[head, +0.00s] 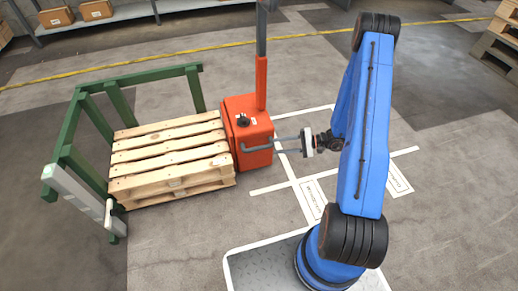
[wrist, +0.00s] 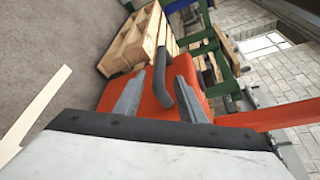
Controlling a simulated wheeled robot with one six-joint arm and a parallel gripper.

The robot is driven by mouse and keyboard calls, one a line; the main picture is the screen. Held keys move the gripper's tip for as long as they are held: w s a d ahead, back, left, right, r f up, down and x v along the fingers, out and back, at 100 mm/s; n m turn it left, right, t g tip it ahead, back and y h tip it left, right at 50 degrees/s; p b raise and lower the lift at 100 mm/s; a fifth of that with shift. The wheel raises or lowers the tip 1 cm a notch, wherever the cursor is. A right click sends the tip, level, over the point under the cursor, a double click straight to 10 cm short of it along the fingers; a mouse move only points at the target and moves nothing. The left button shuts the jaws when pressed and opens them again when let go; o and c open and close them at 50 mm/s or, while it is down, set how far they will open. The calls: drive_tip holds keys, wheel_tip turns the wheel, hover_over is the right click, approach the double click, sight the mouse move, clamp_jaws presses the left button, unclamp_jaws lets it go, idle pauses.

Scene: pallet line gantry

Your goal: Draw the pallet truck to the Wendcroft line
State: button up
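The orange pallet truck (head: 254,122) stands upright right of centre-left in the head view, its tall mast rising behind. A grey handle (head: 257,148) juts from its right side. Wooden pallets (head: 170,160) are stacked against its left side; forks are hidden. My gripper (head: 276,145) is at the handle's outer end, fingers apart. In the wrist view, the dark handle (wrist: 162,80) shows between the two grey fingers of my gripper (wrist: 158,88), with gaps on both sides. I cannot tell how deep it sits between them. White floor lines (head: 285,184) carry printed labels too small to read.
A green frame (head: 72,125) encloses the pallets' left and back, with a grey bar (head: 75,192) at its front left. Shelves with boxes (head: 97,10) stand behind a yellow floor line (head: 150,66). More pallets (head: 495,45) are at right. Floor right of the truck is largely clear.

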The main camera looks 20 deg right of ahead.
sight(259, 148)
drive_tip(key=x, duration=1)
drive_tip(key=shift+w+a, duration=0.1)
drive_tip(key=shift+a, duration=0.1)
clamp_jaws()
